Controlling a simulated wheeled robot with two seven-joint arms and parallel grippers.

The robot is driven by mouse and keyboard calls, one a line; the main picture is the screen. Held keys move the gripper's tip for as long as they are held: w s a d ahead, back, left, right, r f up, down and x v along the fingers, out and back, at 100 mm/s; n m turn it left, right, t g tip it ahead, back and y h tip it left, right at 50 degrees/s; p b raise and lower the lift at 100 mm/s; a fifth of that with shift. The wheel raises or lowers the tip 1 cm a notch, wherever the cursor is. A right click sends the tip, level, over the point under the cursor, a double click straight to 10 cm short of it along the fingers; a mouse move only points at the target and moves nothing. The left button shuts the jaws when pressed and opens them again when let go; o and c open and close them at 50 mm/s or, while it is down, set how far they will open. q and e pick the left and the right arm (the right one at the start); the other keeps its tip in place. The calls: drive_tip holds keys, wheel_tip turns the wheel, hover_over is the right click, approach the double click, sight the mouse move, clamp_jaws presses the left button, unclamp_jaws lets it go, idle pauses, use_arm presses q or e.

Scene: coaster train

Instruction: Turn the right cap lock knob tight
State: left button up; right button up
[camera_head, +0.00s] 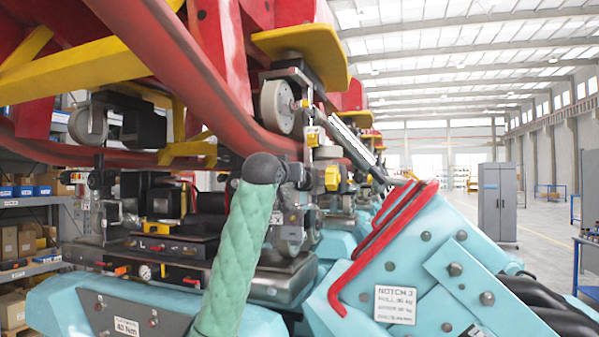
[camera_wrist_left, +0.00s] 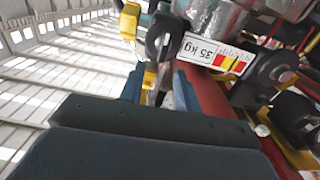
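I cannot tell which part is the right cap lock knob. In the head view a dark panel (camera_head: 200,262) under the coaster train carries small red and orange handles (camera_head: 120,270) and a round gauge (camera_head: 145,271). A yellow-and-black part (camera_head: 332,178) sits right of it. In the left wrist view a black looped part (camera_wrist_left: 165,32) and a yellow bracket (camera_wrist_left: 130,22) stand beyond my left gripper (camera_wrist_left: 150,122), beside a white 35 kg label (camera_wrist_left: 215,58). Neither gripper is identifiable in the head view.
A teal quilted lever (camera_head: 238,255) with a dark ball end rises in front. A red tube (camera_head: 190,75) crosses above. A teal block (camera_head: 430,265) with red bars fills the right front. Shelves (camera_head: 30,225) stand left; a grey cabinet (camera_head: 497,200) stands on open floor at right.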

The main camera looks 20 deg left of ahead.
use_arm(q)
drive_tip(key=shift+w+p, duration=1.2)
drive_tip(key=shift+w, duration=1.25)
use_arm(e)
drive_tip(key=shift+w+r, duration=0.2)
drive_tip(key=shift+r, duration=1.5)
drive_tip(key=shift+a, duration=0.15)
use_arm(q)
drive_tip(key=shift+f, duration=0.1)
clamp_jaws()
